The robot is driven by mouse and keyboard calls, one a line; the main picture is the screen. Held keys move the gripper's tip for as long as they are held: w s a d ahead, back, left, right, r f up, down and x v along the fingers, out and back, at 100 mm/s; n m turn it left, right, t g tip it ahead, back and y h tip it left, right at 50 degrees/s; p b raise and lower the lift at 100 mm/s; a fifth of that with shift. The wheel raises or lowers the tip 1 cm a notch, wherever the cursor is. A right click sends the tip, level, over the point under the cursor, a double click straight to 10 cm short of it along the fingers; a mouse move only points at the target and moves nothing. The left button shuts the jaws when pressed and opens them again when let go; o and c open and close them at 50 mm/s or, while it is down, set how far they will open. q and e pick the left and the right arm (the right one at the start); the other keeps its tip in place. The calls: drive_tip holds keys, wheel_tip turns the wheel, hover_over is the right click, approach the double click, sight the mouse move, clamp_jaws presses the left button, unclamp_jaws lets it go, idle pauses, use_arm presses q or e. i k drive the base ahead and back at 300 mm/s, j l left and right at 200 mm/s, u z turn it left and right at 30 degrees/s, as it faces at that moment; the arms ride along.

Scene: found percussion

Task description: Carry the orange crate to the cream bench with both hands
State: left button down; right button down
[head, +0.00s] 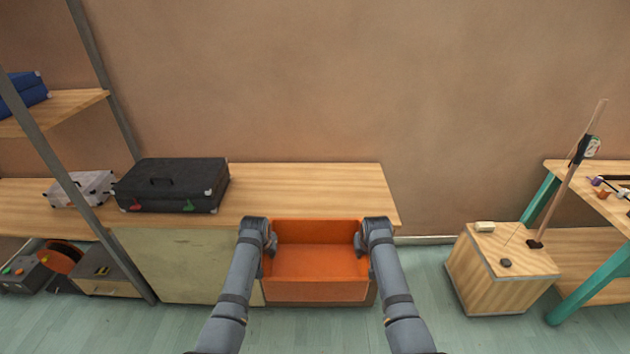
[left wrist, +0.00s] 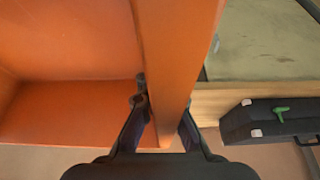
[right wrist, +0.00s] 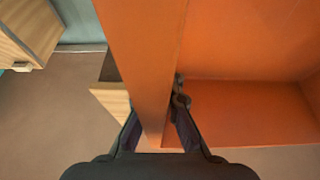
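The orange crate (head: 316,262) is open-topped and empty, in front of the bench in the head view. The cream bench (head: 180,265) has a cream front and a bare wooden top (head: 300,185) beside a black case. My left gripper (head: 268,244) is shut on the crate's left wall; the left wrist view shows this wall (left wrist: 175,60) between its fingers. My right gripper (head: 362,244) is shut on the crate's right wall, which also shows between the fingers in the right wrist view (right wrist: 145,60). What lies under the crate is hidden.
A black case (head: 172,185) stands on the left part of the bench top; the right part is clear. A metal-post shelf (head: 60,105) is at left. A wooden box (head: 500,270) with small items and a teal-legged table (head: 590,285) stand at right.

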sight(316, 198)
drive_tip(key=i, duration=1.35)
